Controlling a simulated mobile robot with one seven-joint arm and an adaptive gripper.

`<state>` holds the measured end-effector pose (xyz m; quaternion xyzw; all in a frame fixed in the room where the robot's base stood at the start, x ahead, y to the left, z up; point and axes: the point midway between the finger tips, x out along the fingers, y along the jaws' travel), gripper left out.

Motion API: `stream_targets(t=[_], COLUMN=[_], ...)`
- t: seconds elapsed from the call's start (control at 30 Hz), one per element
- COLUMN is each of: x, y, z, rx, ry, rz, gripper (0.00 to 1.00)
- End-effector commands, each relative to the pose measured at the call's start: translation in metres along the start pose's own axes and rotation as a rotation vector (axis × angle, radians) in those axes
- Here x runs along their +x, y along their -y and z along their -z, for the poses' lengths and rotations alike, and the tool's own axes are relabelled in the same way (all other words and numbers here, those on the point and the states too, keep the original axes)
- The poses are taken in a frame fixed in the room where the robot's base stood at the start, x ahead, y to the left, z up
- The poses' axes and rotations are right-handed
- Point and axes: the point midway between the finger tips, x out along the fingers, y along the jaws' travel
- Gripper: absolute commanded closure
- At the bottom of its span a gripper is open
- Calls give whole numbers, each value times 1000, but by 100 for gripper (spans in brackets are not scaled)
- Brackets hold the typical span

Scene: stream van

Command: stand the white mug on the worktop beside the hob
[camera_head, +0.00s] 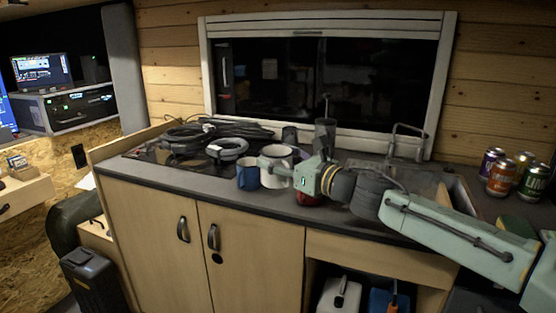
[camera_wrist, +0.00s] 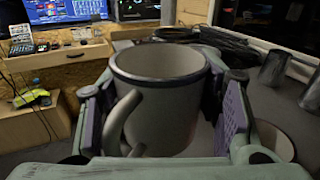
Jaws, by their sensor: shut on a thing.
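The white mug (camera_head: 276,160) is upright between the fingers of my gripper (camera_head: 284,171), over the worktop (camera_head: 225,192) to the right of the hob. In the wrist view the mug (camera_wrist: 165,105) sits between the purple finger pads, its handle towards the lower left. I cannot tell whether its base touches the worktop. The dark hob (camera_head: 150,154) is at the worktop's left end, partly covered by black cable coils.
A blue mug (camera_head: 248,175) stands close to the left of the white mug. Black cables (camera_head: 190,136) lie over the hob. A dark tumbler (camera_head: 325,132) and a grey cup (camera_head: 290,135) are behind. A red thing (camera_head: 308,200) is below my gripper. Several cans (camera_head: 503,178) stand at right.

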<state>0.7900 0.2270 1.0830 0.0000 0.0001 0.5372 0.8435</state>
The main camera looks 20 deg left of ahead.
Motion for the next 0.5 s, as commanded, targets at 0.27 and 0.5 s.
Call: stream_targets(t=[0.27, 0.5], x=[-14, -38], y=[1, 2], z=[27, 79], rx=[4, 6], ry=[2, 3], rz=[10, 29], gripper=[83, 83])
